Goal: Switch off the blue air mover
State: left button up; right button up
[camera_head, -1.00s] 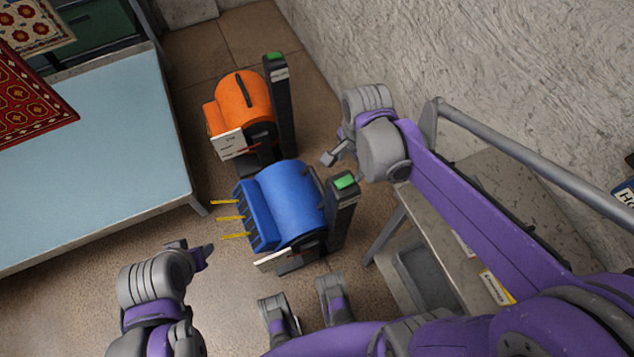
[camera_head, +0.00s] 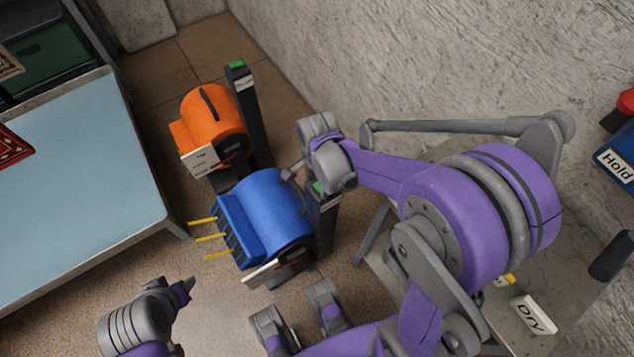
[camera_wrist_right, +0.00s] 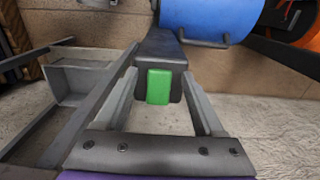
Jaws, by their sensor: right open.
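The blue air mover (camera_head: 270,205) stands on the floor, with yellow prongs at its left. A dark post at its right side has a green switch (camera_head: 318,186) on top, partly hidden by my right gripper in the head view. In the right wrist view the green switch (camera_wrist_right: 159,82) shows between my two fingers. My right gripper (camera_head: 292,173) is open and empty, close to the post top; I cannot tell if it touches. My left gripper (camera_head: 184,290) hangs at lower left, away from the mover; its opening is unclear.
An orange air mover (camera_head: 212,112) with its own green-topped post stands just behind the blue one. A pale blue table (camera_head: 90,190) is at left. A grey bench (camera_head: 570,285) with a white labelled block stands at right, near the rough wall (camera_head: 420,60).

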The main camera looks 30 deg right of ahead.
jog(key=shift+f, duration=0.15)
grip_shut()
jog(key=shift+d+y+b, duration=0.25)
jog(key=shift+y, duration=0.4)
jog(key=shift+d+y+b, duration=0.2)
jog(key=shift+y, duration=0.45)
jog(key=shift+d+r+y+b, duration=0.1)
jog(key=shift+r+y+b, duration=0.2)
jog(key=shift+y, duration=0.5)
grip_release()
jog(key=shift+r, duration=0.1)
